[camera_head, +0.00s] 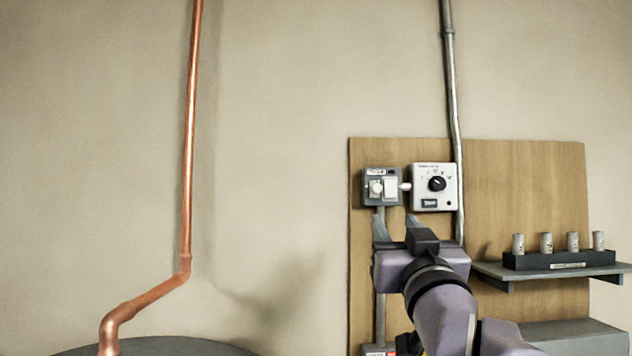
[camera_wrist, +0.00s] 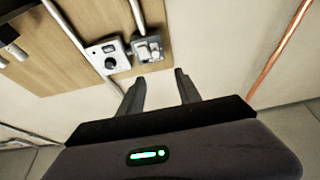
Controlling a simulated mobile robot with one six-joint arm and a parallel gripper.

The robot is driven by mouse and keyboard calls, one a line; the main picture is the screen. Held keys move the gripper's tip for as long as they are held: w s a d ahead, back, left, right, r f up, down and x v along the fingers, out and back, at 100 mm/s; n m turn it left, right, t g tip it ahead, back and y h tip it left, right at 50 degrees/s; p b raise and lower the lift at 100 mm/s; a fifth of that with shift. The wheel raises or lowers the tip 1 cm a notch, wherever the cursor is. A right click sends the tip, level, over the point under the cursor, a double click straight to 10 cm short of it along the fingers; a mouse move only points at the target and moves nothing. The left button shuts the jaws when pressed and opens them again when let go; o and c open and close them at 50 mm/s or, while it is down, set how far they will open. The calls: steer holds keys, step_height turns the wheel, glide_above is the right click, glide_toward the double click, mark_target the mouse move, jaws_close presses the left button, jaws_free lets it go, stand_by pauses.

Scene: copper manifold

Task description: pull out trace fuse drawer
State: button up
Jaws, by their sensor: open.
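A small grey box (camera_head: 367,200) is mounted on the wooden board, with a pale round part and a white block (camera_head: 390,187) on its front. I take this box to be the fuse unit with the drawer; its label is too small to read. It also shows in the wrist view (camera_wrist: 147,48), just beyond my fingertips. My gripper (camera_head: 396,221) is open and empty, below the grey box in the head view. The two fingers also show apart in the wrist view (camera_wrist: 160,77), with nothing between them. I cannot tell the exact gap to the box.
A white control box (camera_head: 424,196) with a black dial sits right beside the grey box. A metal conduit (camera_head: 453,90) runs down past it. A shelf (camera_head: 490,270) at right holds a black rack with several pale cylinders. A copper pipe (camera_head: 189,150) stands at left.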

steer(key=p, duration=0.2)
glide_toward(377, 188)
steer(key=p+x, duration=0.4)
steer(key=x, duration=0.3)
steer(key=shift+d+r+p, duration=0.2)
steer(key=shift+p, duration=0.1)
steer(key=shift+w, duration=0.35)
steer(key=shift+w+a, duration=0.2)
jaws_close()
steer(key=shift+s, duration=0.1)
